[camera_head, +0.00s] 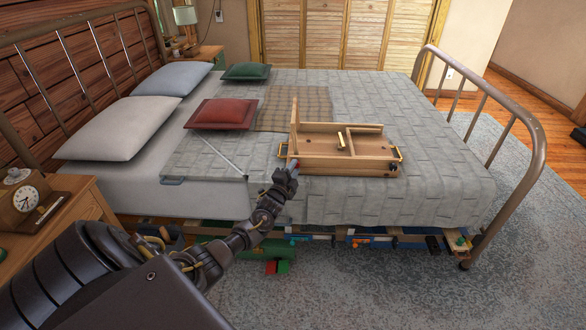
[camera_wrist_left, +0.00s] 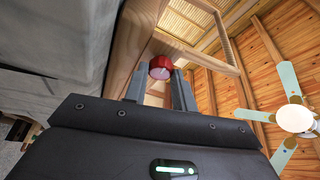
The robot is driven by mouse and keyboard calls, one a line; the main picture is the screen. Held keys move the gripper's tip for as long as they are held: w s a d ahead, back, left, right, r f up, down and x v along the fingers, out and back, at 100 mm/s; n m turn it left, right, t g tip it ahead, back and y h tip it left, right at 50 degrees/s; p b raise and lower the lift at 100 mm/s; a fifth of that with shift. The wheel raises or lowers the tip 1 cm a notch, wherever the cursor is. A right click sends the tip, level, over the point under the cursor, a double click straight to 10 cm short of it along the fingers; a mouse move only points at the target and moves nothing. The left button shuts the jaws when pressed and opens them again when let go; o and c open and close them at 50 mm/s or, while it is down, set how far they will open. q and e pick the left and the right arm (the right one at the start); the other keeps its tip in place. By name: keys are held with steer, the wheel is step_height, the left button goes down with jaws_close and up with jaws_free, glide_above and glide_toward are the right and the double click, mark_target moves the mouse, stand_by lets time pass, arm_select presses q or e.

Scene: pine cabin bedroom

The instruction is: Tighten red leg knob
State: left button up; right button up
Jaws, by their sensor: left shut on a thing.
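The red leg knob (camera_wrist_left: 160,68) shows in the left wrist view between the two grey fingers of my left gripper (camera_wrist_left: 160,88). The fingers are shut on it, one on each side. The knob sits against the wooden frame of a tray-like piece (camera_head: 330,163), which lies on the bed near its front edge. In the head view my left gripper (camera_head: 290,169) is at the near left corner of this wooden piece and mostly hides the knob. A wooden leg stands up at the piece's left end. My right gripper is not in view.
The bed (camera_head: 345,105) has a grey quilt, white and blue pillows, and red (camera_head: 222,114) and green cushions. A metal footboard (camera_head: 490,85) stands at the right. A nightstand with a clock (camera_head: 25,200) is at the near left. Several items lie under the bed.

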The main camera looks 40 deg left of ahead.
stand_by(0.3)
arm_select(q)
steer(key=o, duration=1)
steer(key=p+v, duration=0.1)
steer(key=v, duration=1)
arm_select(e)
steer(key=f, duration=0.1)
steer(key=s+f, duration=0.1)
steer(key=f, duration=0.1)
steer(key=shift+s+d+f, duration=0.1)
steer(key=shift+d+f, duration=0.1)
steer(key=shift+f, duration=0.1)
arm_select(q)
steer(key=shift+w, duration=0.1)
